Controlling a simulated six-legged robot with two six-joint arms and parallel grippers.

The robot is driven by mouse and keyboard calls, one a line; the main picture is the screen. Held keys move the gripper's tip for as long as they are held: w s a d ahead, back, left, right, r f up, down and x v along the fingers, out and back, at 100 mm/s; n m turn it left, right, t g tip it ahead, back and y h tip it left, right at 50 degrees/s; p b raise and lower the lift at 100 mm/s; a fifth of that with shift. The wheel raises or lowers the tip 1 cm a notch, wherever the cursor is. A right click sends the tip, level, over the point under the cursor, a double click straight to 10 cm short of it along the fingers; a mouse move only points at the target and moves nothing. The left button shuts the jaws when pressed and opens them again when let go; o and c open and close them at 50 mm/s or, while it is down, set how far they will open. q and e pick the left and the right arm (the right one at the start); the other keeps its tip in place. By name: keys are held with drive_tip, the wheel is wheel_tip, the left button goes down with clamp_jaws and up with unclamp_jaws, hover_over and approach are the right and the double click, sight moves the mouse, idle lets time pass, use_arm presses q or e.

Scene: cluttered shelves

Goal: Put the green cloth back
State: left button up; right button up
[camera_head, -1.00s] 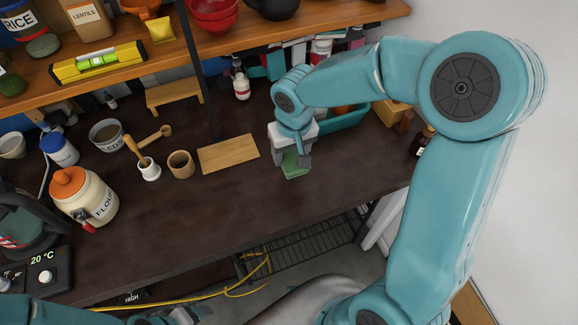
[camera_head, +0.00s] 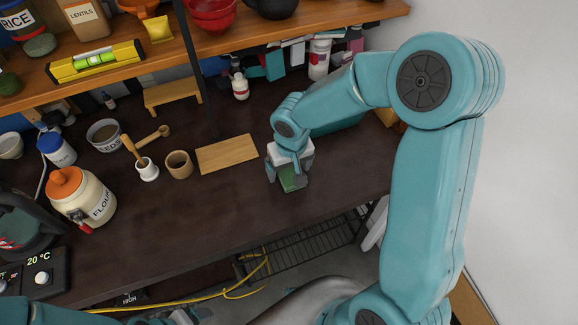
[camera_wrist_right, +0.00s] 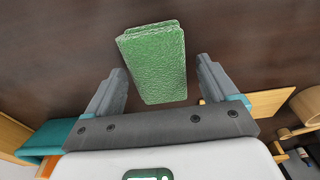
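The green cloth (camera_head: 289,183) is a small folded block on the dark shelf surface, right of the wooden board. It also shows in the right wrist view (camera_wrist_right: 155,62). My right gripper (camera_head: 288,182) is above it with its fingers apart. In the right wrist view the open fingers (camera_wrist_right: 163,82) stand on either side of the cloth's near end, with a gap on each side. Part of the cloth is hidden by the gripper in the head view. My left arm shows only at the bottom left edge; its fingers cannot be made out.
A wooden board (camera_head: 227,154) lies left of the cloth. A teal bin (camera_head: 338,125) is behind my right arm. A wooden cup (camera_head: 179,164), a mortar (camera_head: 147,170) and a flour jar (camera_head: 82,197) stand farther left. The dark surface (camera_head: 210,215) in front is clear.

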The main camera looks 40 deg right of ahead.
sight(291, 174)
drive_tip(key=shift+r, duration=0.1)
drive_tip(key=shift+r+p, duration=0.25)
drive_tip(key=shift+p, duration=0.1)
wheel_tip(291, 174, up, 12)
drive_tip(key=s, duration=0.1)
drive_tip(key=shift+s+a+f, duration=0.2)
drive_tip(key=shift+s, duration=0.1)
idle(0.4)
